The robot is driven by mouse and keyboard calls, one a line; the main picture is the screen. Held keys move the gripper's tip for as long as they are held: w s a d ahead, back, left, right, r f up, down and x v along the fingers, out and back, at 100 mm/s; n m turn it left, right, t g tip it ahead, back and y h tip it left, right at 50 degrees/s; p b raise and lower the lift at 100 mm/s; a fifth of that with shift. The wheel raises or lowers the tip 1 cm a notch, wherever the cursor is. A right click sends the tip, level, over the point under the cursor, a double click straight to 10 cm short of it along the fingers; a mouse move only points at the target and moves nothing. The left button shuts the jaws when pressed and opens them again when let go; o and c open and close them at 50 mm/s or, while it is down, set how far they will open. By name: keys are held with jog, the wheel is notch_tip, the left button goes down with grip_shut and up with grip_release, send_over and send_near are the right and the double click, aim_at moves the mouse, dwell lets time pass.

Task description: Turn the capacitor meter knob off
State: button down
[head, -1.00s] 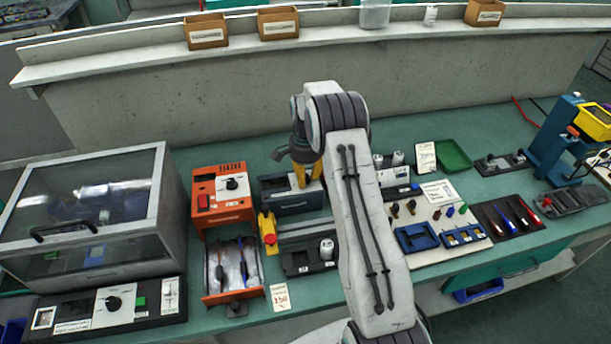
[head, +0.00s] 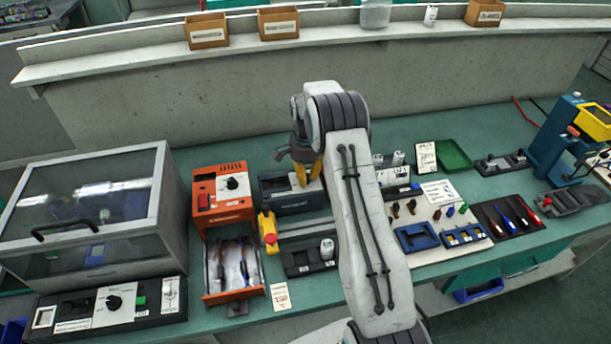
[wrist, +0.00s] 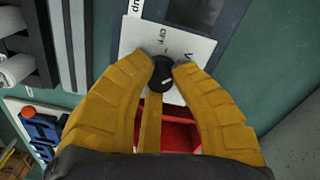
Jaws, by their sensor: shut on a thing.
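The capacitor meter is a dark grey box (head: 285,200) on the bench, just left of my arm in the head view. In the wrist view its pale panel (wrist: 190,52) carries the word OFF and a V mark. The black round knob (wrist: 162,76) stands on this panel with a pale mark on its face. My gripper (wrist: 163,68) has its yellow fingertips closed on both sides of the knob. In the head view the gripper (head: 309,176) points down over the meter, and the knob is hidden there.
A tray with a white cylinder (head: 327,249) is in front. A small screen unit (head: 393,176) is close on the right.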

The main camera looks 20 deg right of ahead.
jog(key=shift+f+n, duration=0.1)
jog(key=shift+n, duration=0.3)
jog(key=n+b, duration=0.2)
jog(key=n, duration=0.1)
jog(key=shift+w+n, duration=0.1)
jog(key=shift+n, duration=0.2)
jog(key=n+b, duration=0.1)
jog(key=n, duration=0.3)
jog(key=shift+n, duration=0.3)
jog(key=c, duration=1)
grip_release()
jog(key=shift+c, duration=0.2)
notch_tip(320, 180, up, 12)
